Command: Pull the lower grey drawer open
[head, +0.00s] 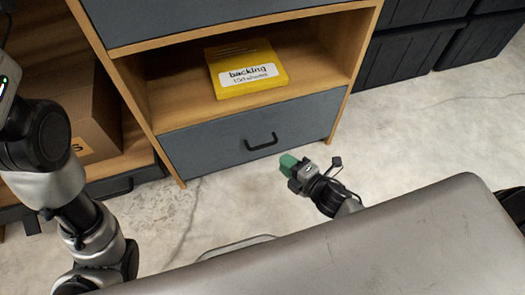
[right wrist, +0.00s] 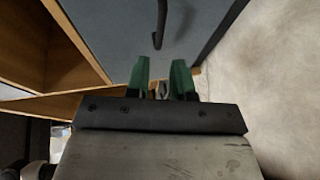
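The lower grey drawer (head: 208,143) is at the bottom of a wooden cabinet and looks shut, its front flush with the frame. Its black bar handle (head: 262,143) is in the middle of the front. In the right wrist view the handle (right wrist: 159,24) stands ahead of the fingertips, and the drawer front (right wrist: 110,30) fills the upper middle. My right gripper (head: 287,162) has green fingers and is just below and right of the handle, apart from it. In the right wrist view the fingers (right wrist: 160,72) are spread with nothing between them. My left arm shows at the left; its gripper is out of frame.
A yellow box labelled "backing" (head: 246,72) lies on the open shelf above the drawer. A cardboard box (head: 94,115) sits in the unit at left. Black bins (head: 405,55) stand at the right. The concrete floor (head: 430,130) is clear before the cabinet.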

